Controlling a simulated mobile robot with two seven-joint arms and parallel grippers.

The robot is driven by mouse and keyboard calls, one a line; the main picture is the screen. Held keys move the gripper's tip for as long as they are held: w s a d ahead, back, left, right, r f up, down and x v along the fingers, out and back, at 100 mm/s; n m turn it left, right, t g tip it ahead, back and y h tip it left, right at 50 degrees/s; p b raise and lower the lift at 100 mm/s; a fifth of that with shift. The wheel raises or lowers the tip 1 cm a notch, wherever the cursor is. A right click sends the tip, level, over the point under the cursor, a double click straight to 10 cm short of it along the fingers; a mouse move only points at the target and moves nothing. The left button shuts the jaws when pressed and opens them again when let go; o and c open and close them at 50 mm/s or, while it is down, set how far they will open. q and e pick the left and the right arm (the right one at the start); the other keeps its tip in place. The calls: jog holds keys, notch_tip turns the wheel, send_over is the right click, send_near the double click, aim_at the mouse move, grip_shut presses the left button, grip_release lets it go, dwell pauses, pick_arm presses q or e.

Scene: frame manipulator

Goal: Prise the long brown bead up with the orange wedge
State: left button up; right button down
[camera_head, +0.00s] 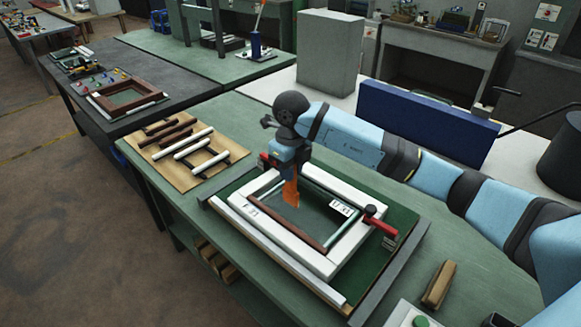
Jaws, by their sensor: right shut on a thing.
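A white frame (325,268) lies on a green mat in the fixture on the bench. The long brown bead (288,226) lies along the inner edge of its near-left side. My right gripper (290,168) is above the far-left part of the frame, pointing down, shut on the orange wedge (291,190). The wedge's tip shows over the frame's dark green opening, apart from the brown bead in the picture. Its exact height above the pane is hard to tell. My left gripper is not in view.
A red clamp (380,226) stands at the frame's right corner; another red part (268,160) shows at the far side. A tan board (160,155) with several loose white and brown strips lies to the left. A wooden block (438,284) lies at right.

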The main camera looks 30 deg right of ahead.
aim_at(289, 191)
jog(key=shift+w+f+b, duration=0.1)
jog(key=shift+f+b, duration=1.6)
jog(key=shift+f, duration=1.4)
jog(key=shift+s+a, duration=0.3)
jog(key=shift+a, duration=0.5)
jog(key=shift+d, duration=0.1)
jog(key=shift+w+d, duration=0.15)
jog(key=shift+d, duration=0.2)
jog(key=shift+d+r, duration=0.1)
jog(key=shift+r+p, duration=2.05)
jog(key=shift+r, duration=1.9)
